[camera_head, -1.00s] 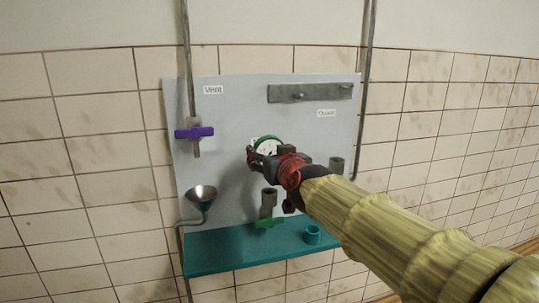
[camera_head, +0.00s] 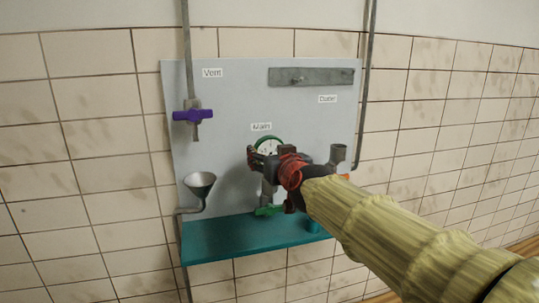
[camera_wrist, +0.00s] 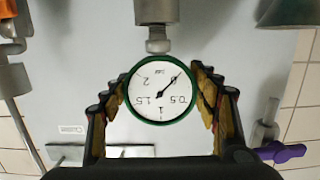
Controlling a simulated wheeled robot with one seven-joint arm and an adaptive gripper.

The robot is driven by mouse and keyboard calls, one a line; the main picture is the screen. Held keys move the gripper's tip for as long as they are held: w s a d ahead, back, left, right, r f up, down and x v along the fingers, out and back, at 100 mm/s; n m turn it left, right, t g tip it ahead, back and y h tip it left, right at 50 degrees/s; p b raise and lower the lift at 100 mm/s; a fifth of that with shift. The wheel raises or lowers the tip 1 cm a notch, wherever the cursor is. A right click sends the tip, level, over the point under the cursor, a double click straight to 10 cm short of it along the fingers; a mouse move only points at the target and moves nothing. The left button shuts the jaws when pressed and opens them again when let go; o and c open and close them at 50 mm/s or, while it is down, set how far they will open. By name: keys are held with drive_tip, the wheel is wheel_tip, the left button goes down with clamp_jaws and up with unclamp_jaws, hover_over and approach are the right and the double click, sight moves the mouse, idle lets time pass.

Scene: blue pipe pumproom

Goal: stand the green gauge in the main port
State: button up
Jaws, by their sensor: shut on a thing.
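The green gauge (camera_head: 268,146) has a green rim and a white dial. My gripper (camera_head: 268,160) is shut on it, with fingers on both sides of the rim in the wrist view (camera_wrist: 161,97). The gauge is upright in the head view, just below the Main label (camera_head: 261,126). The main port is a grey pipe (camera_head: 267,192) with a green handle (camera_head: 268,210), below the gauge and partly hidden by my gripper. In the wrist view, the gauge's stem (camera_wrist: 158,46) lines up with the grey port (camera_wrist: 156,12). I cannot tell whether it is inside.
A purple valve handle (camera_head: 193,115) and a funnel (camera_head: 199,184) are on the left. A second grey port (camera_head: 338,153) stands right of my gripper. A teal shelf (camera_head: 235,240) runs below, and a metal rail (camera_head: 310,76) is above.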

drive_tip(key=shift+f+b, duration=1.1)
drive_tip(key=shift+f, duration=0.1)
drive_tip(key=o, duration=1.4)
drive_tip(key=shift+f, duration=0.1)
drive_tip(key=shift+s, duration=0.15)
drive_tip(key=v, duration=0.7)
drive_tip(key=shift+s, duration=0.1)
